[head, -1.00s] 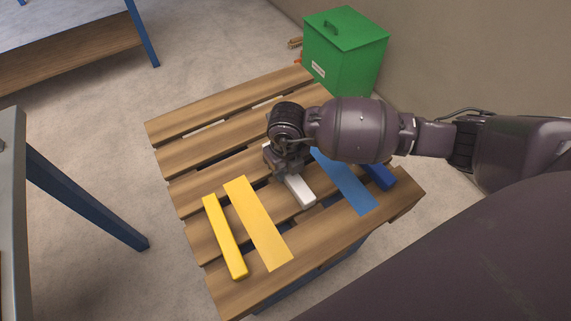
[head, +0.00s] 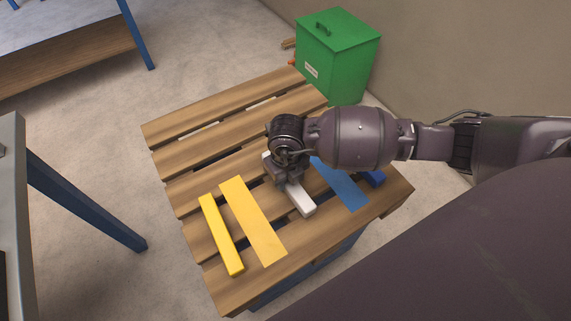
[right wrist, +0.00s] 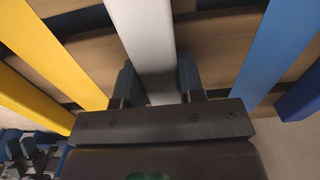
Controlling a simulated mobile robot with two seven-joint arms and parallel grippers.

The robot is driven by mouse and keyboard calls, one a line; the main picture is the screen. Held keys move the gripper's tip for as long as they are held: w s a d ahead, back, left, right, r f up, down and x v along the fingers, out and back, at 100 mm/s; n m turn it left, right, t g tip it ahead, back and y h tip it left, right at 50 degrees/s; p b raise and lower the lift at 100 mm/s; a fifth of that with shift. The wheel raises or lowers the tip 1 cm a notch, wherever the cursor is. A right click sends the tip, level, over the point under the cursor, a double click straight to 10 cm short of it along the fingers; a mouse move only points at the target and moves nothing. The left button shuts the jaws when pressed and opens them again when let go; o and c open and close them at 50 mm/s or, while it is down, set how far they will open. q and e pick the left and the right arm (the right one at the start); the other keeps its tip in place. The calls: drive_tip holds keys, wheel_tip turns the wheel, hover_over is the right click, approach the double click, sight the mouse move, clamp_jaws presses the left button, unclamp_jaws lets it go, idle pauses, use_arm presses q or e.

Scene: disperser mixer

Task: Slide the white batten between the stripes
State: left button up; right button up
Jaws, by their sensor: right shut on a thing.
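The white batten (head: 301,199) lies on the slatted wooden pallet top (head: 180,161), between the flat yellow stripe (head: 253,222) and the flat light blue stripe (head: 340,184). My right gripper (head: 284,182) is shut on the batten, with a finger on each side. In the right wrist view the batten (right wrist: 145,40) runs between the two fingers, with the yellow stripe (right wrist: 50,55) to the left and the blue stripe (right wrist: 272,50) to the right. The gripper hides the batten's middle in the head view. My left gripper is not in view.
A raised yellow bar (head: 221,236) lies left of the yellow stripe. A dark blue bar (head: 374,178) lies right of the blue stripe, partly hidden by my arm. A green lidded bin (head: 338,57) stands behind the pallet. Gaps separate the slats.

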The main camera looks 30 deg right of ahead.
drive_tip(key=shift+s+p, duration=0.3)
drive_tip(key=shift+s, duration=0.45)
drive_tip(key=shift+s+p, duration=0.3)
drive_tip(key=shift+s, duration=0.35)
drive_tip(key=o, duration=1.1)
drive_tip(key=shift+r, duration=0.1)
